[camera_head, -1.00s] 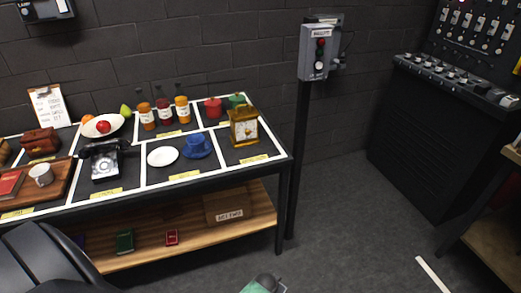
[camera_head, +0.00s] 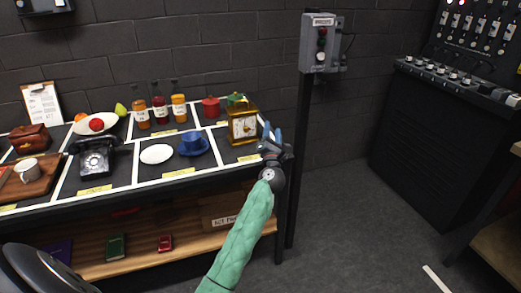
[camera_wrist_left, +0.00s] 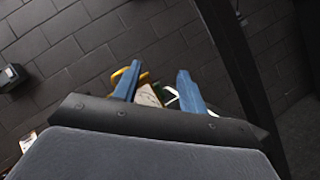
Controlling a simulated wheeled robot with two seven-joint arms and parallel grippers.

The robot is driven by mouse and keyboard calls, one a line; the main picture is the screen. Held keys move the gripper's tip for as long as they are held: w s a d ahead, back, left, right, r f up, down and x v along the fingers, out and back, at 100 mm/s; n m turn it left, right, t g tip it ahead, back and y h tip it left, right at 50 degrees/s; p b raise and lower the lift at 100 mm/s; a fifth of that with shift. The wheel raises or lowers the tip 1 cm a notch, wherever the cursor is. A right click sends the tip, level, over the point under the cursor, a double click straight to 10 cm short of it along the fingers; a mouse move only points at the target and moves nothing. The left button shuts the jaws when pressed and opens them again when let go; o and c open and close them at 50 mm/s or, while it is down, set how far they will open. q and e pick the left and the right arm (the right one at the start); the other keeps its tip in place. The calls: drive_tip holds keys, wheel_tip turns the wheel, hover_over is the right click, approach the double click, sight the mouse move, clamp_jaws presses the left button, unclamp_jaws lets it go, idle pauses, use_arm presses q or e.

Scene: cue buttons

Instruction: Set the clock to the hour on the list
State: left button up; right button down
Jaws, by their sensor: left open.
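The gold clock (camera_head: 243,125) with a pale face stands at the right end of the prop table, in its own taped box. In the left wrist view the clock (camera_wrist_left: 147,95) shows partly between and behind the fingers. The list (camera_head: 42,103) is a white sheet on a clipboard leaning on the wall at the table's left; its writing is too small to read. My left gripper (camera_head: 272,133) is open and empty, just right of the clock and apart from it; its blue fingers (camera_wrist_left: 155,85) point toward the wall. My right gripper is not in view.
A dark post with a grey switch box (camera_head: 320,45) stands right of the table. The floor (camera_head: 350,220) at right is clear.

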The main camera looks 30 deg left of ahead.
sight(247, 131)
use_arm(q)
drive_tip(key=s+a+f+n+g+y, duration=0.1)
drive_tip(key=a+n+g, duration=0.1)
drive_tip(key=n, duration=0.1)
drive_tip(key=s+a+f+n+g, duration=0.1)
drive_tip(key=f+n+g, duration=0.1)
drive_tip(key=n, duration=0.2)
drive_tip(key=s+a+f+n+g+y, duration=0.1)
drive_tip(key=a+n+g, duration=0.1)
drive_tip(key=n, duration=0.2)
drive_tip(key=shift+a+f+g+y, duration=0.2)
drive_tip(key=shift+a+g+y, duration=0.1)
drive_tip(key=shift+g, duration=0.1)
drive_tip(key=shift+s+a+f+n+g, duration=0.15)
drive_tip(key=shift+f+n+g, duration=0.15)
drive_tip(key=shift+n, duration=0.2)
drive_tip(key=shift+a+f, duration=0.1)
drive_tip(key=shift+a, duration=0.1)
drive_tip(key=shift+p+x, duration=0.7)
drive_tip(key=shift+x, duration=3.1)
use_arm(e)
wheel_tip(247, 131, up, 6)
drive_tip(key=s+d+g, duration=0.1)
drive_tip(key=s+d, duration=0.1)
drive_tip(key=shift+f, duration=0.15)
use_arm(q)
drive_tip(key=shift+f, duration=0.15)
clamp_jaws()
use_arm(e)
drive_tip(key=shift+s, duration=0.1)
